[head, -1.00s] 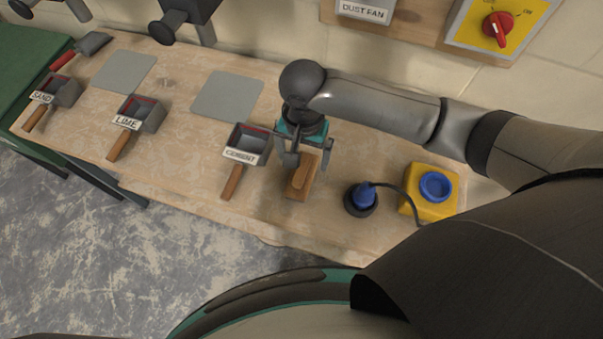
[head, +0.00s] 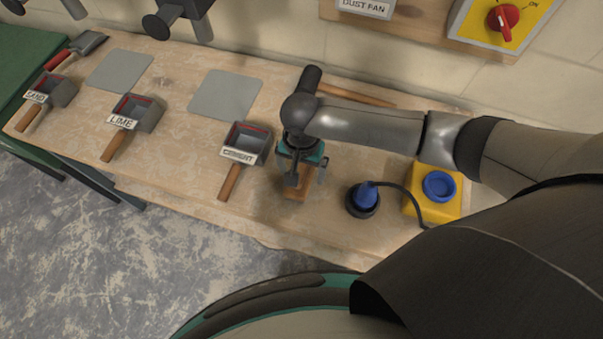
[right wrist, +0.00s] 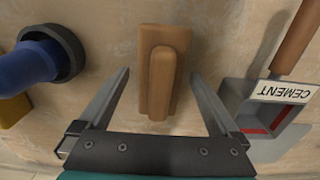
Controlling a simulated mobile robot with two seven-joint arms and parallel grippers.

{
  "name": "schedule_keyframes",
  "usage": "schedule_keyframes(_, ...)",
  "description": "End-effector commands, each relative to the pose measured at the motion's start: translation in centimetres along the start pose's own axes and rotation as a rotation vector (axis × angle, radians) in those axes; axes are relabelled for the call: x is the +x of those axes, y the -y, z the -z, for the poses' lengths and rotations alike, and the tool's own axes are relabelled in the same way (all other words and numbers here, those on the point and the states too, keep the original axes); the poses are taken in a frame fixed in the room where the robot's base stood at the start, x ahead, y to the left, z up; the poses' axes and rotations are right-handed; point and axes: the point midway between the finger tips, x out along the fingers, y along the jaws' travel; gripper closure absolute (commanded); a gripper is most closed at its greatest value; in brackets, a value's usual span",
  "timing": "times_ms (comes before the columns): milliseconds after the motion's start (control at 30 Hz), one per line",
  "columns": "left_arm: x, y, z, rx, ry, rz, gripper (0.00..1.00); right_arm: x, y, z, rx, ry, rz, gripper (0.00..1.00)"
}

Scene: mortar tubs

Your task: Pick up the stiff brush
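The stiff brush (right wrist: 164,62) is a brown wooden block with a raised wooden grip along its top. It lies on the workbench (head: 190,190). In the head view the brush (head: 296,195) shows only in part, below my right gripper (head: 304,178), which covers the rest. In the right wrist view my right gripper (right wrist: 160,92) is open, with one finger on each side of the brush and a gap to both sides. The fingers do not touch it. My left gripper is not in view.
The CEMENT scoop (head: 243,150) lies close left of the brush. A blue plug-like item in a black base (head: 363,198) and a yellow box with a blue button (head: 436,192) stand to the right. LIME (head: 133,118) and SAND (head: 45,97) scoops lie farther left.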

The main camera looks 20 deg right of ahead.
Motion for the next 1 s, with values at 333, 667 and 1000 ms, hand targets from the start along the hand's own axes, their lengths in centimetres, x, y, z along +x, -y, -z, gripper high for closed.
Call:
schedule_keyframes(333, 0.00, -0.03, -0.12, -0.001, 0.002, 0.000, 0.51, -0.03, -0.01, 0.01, 0.000, 0.000, 0.000, 0.43)
schedule_keyframes(667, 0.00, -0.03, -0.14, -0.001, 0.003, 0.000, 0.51, -0.03, -0.03, 0.01, 0.001, 0.000, -0.001, 0.80)
schedule_keyframes(1000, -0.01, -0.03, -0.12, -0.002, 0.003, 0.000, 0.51, -0.07, 0.00, 0.03, 0.001, 0.000, 0.000, 0.96)
